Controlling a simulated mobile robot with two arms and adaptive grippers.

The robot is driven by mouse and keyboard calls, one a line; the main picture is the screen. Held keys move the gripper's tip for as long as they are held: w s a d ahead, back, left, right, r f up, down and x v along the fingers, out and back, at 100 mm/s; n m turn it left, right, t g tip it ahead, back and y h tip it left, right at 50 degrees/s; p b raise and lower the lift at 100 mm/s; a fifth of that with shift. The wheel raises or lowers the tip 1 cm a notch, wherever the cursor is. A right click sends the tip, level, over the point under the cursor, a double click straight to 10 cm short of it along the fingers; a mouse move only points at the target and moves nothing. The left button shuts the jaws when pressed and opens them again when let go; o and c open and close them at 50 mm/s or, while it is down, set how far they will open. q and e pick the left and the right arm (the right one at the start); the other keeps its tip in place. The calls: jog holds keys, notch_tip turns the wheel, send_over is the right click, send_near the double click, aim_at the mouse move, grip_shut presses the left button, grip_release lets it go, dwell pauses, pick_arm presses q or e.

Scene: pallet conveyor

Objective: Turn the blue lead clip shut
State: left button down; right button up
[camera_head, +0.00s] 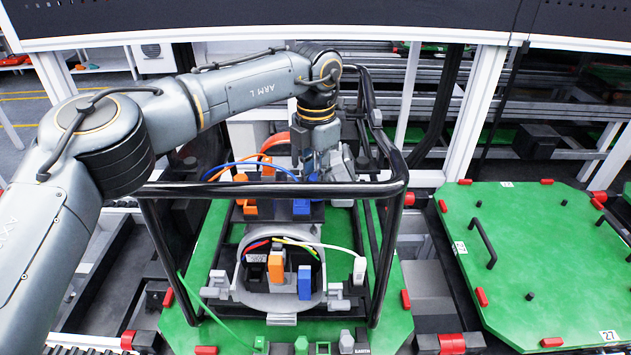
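My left arm comes in from the left, over the black tube frame. My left gripper (318,166) points down at the back of the fixture, by the end of the blue lead (262,165). A small blue part shows right at the fingers, partly hidden; I cannot tell whether they grip it. A blue block (302,207) sits just below, on the dark rear block. Another blue block (305,283) stands upright at the front of the round grey housing (249,298). I cannot tell which blue part is the lead clip. My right gripper is not in view.
The black tube frame (270,189) crosses in front of my gripper. Orange blocks (276,266) and orange, white and green leads crowd the fixture. It stands on a green pallet (393,322). A second green pallet (545,260) with a black handle is to the right, mostly bare.

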pick_arm(q)
jog(key=n+b, duration=0.2)
jog(key=n, duration=0.1)
jog(key=shift+f+n, duration=0.1)
jog(key=shift+n, duration=0.3)
jog(key=n+b, duration=0.1)
jog(key=n, duration=0.2)
jog(key=shift+n, duration=0.3)
jog(key=n+b, duration=0.2)
jog(key=n, duration=0.2)
jog(key=shift+n+b, duration=0.7)
jog(key=shift+n, duration=1.3)
jog(key=shift+r, duration=0.2)
jog(key=c, duration=1.1)
grip_release()
jog(key=shift+f, duration=0.1)
